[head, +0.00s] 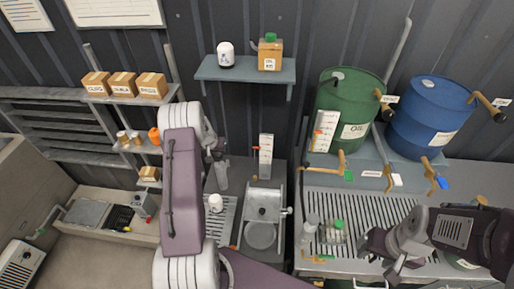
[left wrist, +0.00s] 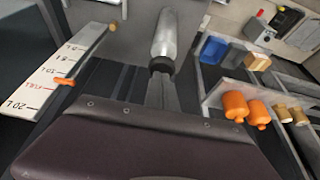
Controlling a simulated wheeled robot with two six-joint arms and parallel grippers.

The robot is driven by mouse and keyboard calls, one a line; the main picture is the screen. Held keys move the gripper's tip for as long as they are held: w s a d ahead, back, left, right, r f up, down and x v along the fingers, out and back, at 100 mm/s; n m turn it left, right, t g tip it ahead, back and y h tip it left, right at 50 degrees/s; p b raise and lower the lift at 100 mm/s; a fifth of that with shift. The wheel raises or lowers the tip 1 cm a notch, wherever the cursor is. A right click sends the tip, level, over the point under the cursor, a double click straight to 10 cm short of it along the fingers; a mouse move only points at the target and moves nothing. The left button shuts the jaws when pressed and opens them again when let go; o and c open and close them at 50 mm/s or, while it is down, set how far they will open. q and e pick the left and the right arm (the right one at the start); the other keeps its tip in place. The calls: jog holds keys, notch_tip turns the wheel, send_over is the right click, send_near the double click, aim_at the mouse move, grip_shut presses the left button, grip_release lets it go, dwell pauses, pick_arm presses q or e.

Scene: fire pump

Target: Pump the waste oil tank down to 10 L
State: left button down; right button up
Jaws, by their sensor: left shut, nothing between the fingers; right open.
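A white level scale (head: 265,156) stands upright behind the middle counter; in the left wrist view the scale (left wrist: 48,82) carries an orange pointer (left wrist: 65,81) close to its FULL and 10 L marks. A grey cylinder (head: 222,178), apparently a handle grip, also shows in the left wrist view (left wrist: 164,38). My left gripper (head: 218,157) is shut and empty, its fingers (left wrist: 160,90) pointing at the cylinder's dark collar; whether they touch it I cannot tell. A green drum (head: 350,105) carries another scale (head: 324,131). My right gripper (head: 378,257) is open and empty over the right counter.
A blue drum (head: 430,115) stands right of the green one, with taps below. A grated tray (head: 345,208) holds a green-capped jar (head: 336,232). A grey metal device (head: 264,205) and a white jar (head: 215,203) are on the middle counter. Shelves with boxes (head: 122,83) hang left.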

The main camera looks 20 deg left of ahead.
pick_arm(q)
jog(key=shift+s+d+f, duration=0.1)
jog(key=shift+f, duration=1.4)
jog(key=shift+r+p, duration=1.75)
jog(key=shift+r, duration=1.3)
jog(key=shift+f, duration=3.1)
jog(key=shift+r, duration=0.1)
